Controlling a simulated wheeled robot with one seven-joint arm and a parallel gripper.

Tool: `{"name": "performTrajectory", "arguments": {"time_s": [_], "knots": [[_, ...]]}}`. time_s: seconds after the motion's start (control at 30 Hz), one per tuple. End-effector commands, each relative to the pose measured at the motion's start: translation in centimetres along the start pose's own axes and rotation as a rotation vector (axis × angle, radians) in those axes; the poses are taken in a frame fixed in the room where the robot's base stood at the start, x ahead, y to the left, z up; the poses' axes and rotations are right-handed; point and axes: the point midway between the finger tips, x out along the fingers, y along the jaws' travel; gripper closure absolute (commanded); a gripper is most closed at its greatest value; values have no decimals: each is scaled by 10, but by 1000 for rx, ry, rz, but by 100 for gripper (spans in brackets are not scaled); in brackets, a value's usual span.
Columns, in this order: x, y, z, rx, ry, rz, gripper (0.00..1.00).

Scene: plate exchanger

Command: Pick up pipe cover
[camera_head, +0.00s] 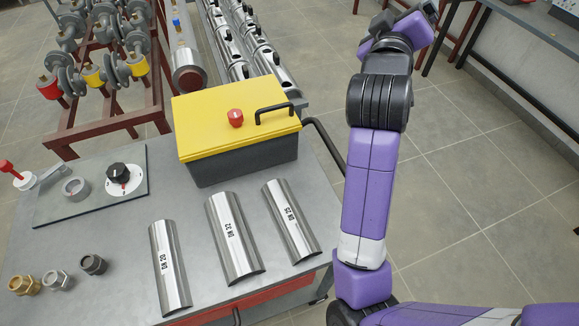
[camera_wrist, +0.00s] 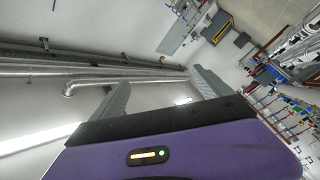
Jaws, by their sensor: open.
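Three shiny half-round metal pipe covers lie on the grey bench in the head view: the left cover (camera_head: 168,262), the middle cover (camera_head: 228,252) and the right cover (camera_head: 289,225). Each has dark lettering; the middle one seems to read DN 32. My arm is raised to the right of the bench, well apart from the covers. In the wrist view, my gripper (camera_wrist: 160,92) has its two fingers spread and nothing between them. It faces a wall with pipes, and no cover shows there.
A yellow-lidded box (camera_head: 232,117) with a black handle stands behind the covers. A plate with a black knob (camera_head: 123,178) and several small fittings (camera_head: 57,280) are on the bench's left. Pipe racks (camera_head: 108,95) stand behind. Open tiled floor (camera_head: 470,190) is on the right.

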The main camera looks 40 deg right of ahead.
Motion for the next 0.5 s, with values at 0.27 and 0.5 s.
{"name": "performTrajectory", "arguments": {"time_s": [0.27,0.5], "knots": [[-15,-41,60,95,-422,-155,11],[-89,-125,99,132,-766,-473,11]]}}
